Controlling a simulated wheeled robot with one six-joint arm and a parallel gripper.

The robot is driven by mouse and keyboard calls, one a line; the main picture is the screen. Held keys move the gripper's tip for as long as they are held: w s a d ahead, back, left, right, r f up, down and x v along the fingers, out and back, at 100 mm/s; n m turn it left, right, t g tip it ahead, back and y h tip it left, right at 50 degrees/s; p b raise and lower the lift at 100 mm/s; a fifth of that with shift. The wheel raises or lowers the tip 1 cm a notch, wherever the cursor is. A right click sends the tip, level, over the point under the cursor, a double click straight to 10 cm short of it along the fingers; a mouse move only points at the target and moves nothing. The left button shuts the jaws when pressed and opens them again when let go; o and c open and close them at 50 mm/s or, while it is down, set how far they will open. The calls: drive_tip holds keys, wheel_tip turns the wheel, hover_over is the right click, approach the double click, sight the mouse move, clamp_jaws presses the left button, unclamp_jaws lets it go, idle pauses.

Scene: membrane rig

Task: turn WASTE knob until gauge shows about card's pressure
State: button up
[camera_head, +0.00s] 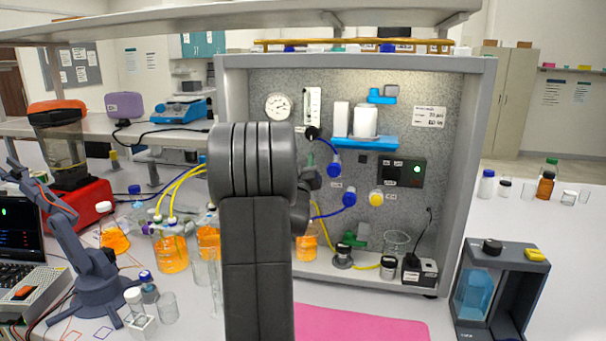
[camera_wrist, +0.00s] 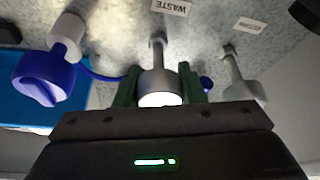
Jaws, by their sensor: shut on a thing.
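In the wrist view, my gripper (camera_wrist: 158,88) has its two green fingers on either side of a knob with a white face (camera_wrist: 159,99) and a grey stem. The WASTE label (camera_wrist: 171,7) is on the panel right by this stem, so this is the WASTE knob. My gripper is shut on it. In the head view, my arm hides the knob and most of the gripper. The round white gauge (camera_head: 277,106) is at the panel's upper left; its needle is too small to read. The white card (camera_head: 430,116) is at the upper right, its print not legible.
In the wrist view, a blue knob (camera_wrist: 45,78) is to the left and a grey knob (camera_wrist: 241,88) close on the right. In the head view, a blue shelf (camera_head: 365,143) with white cylinders juts from the panel. Orange-filled bottles (camera_head: 171,252) stand left of my arm.

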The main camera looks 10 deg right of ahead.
drive_tip(key=shift+n+y+b, duration=0.55)
drive_tip(key=shift+n+y, duration=0.05)
drive_tip(key=shift+n, duration=0.5)
drive_tip(key=o, duration=1)
drive_tip(key=b+v, duration=0.4)
drive_tip(key=v, duration=1)
drive_tip(key=shift+w, duration=0.1)
idle(1.1)
